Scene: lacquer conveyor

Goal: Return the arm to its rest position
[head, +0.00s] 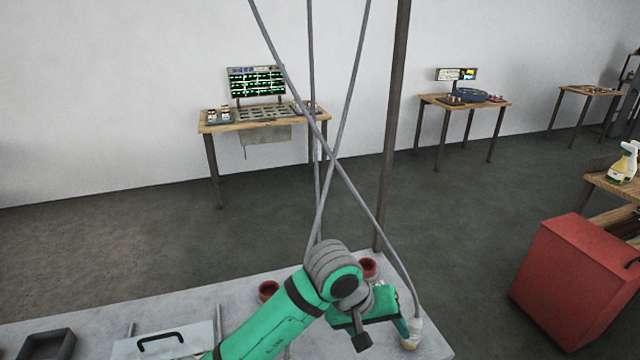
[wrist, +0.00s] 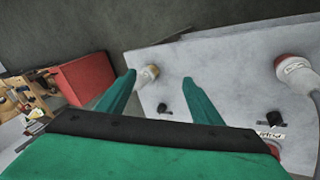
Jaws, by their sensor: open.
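My gripper (wrist: 159,79) shows in the wrist view with its two green fingers spread apart and nothing held between them. In the head view my green arm reaches from the bottom edge over the grey table (head: 205,300). There the hand hangs low over the table's right part, and its fingers are partly hidden. A pale hose end with a yellowish tip (head: 411,336) stands close beside the fingers. It also shows in the wrist view (wrist: 148,73), beyond the gap between the fingertips; whether it touches a finger I cannot tell.
Grey hoses (head: 345,170) hang crossing above the table, near my arm. Two red cups (head: 268,290) (head: 368,268) sit on the table by the arm. A red cabinet (head: 575,275) stands to the right. A dark tray (head: 47,345) lies at the lower left.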

